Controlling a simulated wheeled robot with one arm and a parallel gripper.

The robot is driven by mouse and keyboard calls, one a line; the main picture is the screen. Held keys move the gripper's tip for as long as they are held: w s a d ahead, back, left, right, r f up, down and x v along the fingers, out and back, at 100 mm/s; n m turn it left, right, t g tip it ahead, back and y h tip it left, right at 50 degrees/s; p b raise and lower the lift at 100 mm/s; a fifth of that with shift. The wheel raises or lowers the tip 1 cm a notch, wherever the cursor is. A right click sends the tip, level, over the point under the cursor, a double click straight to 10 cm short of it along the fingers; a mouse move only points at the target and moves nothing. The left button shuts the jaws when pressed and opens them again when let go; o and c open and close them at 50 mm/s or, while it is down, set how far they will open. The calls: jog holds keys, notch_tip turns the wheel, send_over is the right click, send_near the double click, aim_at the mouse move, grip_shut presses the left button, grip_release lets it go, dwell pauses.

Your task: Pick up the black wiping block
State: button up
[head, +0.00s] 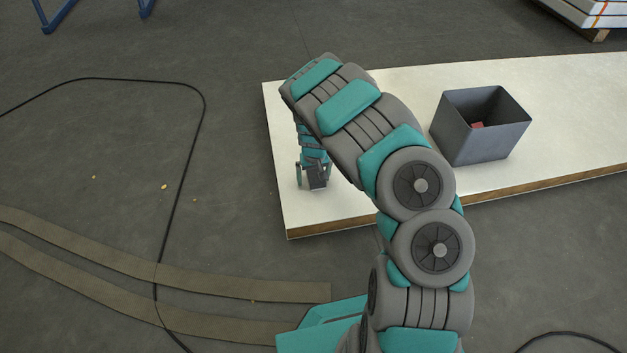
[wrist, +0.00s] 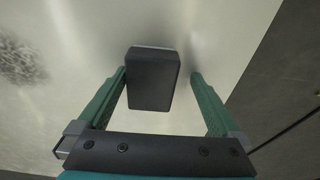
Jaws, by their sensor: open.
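The black wiping block (wrist: 152,82) stands on the pale board between the two green fingers of my gripper (wrist: 159,74) in the wrist view. It is close to the left finger, and a clear gap shows between it and the right finger. My gripper is open, with its fingers on either side of the block. In the head view my gripper (head: 314,172) is low over the left part of the board, and the dark block (head: 317,180) shows between its fingers. My arm hides part of the board there.
A grey open bin (head: 470,137) with something red inside stands on the white board (head: 385,88) to the right. A dark scribbled smudge (wrist: 18,62) marks the board in the wrist view. A black cable (head: 181,176) and brown strips (head: 110,250) lie on the floor.

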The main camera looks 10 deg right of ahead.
aim_at(314, 176)
jog(key=c, duration=1.4)
jog(key=shift+c, duration=0.2)
jog(key=shift+r, duration=0.1)
jog(key=shift+r, duration=0.5)
jog(key=r, duration=0.1)
jog(key=r+p, duration=0.1)
jog(key=shift+s+r, duration=0.3)
jog(key=shift+r, duration=0.05)
jog(key=s+r, duration=0.1)
jog(key=s, duration=1.4)
jog(key=shift+s+p, duration=0.2)
jog(key=shift+p, duration=0.2)
jog(key=shift+r, duration=0.1)
